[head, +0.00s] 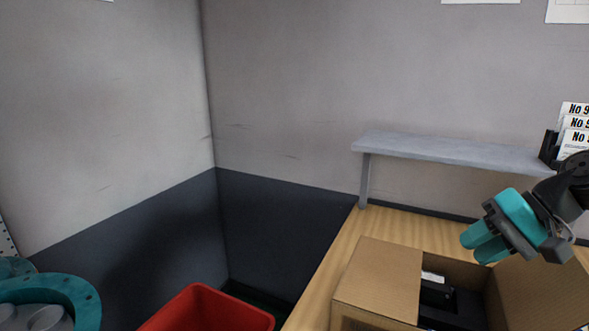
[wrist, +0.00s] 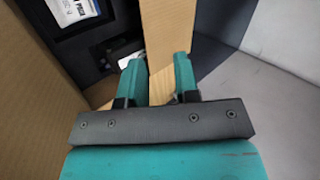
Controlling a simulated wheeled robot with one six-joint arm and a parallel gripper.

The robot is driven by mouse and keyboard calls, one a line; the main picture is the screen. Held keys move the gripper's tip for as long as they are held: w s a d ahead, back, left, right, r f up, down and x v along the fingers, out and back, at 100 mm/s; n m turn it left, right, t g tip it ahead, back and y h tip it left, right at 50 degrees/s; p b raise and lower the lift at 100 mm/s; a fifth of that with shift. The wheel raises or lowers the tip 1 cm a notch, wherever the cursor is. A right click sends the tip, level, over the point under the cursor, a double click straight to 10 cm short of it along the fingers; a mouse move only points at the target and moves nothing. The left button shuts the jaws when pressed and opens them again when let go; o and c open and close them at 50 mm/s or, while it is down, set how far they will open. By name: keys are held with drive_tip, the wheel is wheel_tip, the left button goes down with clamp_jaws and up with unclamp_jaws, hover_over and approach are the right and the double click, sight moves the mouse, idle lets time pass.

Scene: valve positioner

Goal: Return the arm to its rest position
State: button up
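My gripper (head: 483,243) is at the right of the head view, above the back of an open cardboard box (head: 377,277). It has teal fingers and a grey and teal body. In the wrist view the two teal fingertips (wrist: 157,66) stand apart with nothing between them. A box flap and the wooden table top (wrist: 163,86) show beyond the fingers. Inside the box lies a black item (wrist: 112,50) with a white label; it also shows in the head view (head: 447,300).
The box stands on a wooden table (head: 335,262). A grey shelf (head: 455,151) runs along the back, with a card holder (head: 572,135) at its right end. A red bin (head: 210,310) stands left of the table. Teal round parts (head: 55,290) show at the lower left.

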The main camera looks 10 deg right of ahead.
drive_tip(key=s+a+r+n+g+h, duration=0.1)
drive_tip(key=s+a+n+g, duration=0.1)
drive_tip(key=s+a+n, duration=0.4)
drive_tip(key=s+a+r+n+g+h, duration=0.1)
drive_tip(key=s+a+r+n+h, duration=0.1)
drive_tip(key=s+a+n, duration=0.3)
drive_tip(key=shift+s+a+n+g+p, duration=0.35)
drive_tip(key=shift+s+a, duration=1.65)
drive_tip(key=shift+a, duration=2.6)
drive_tip(key=shift+r, duration=0.1)
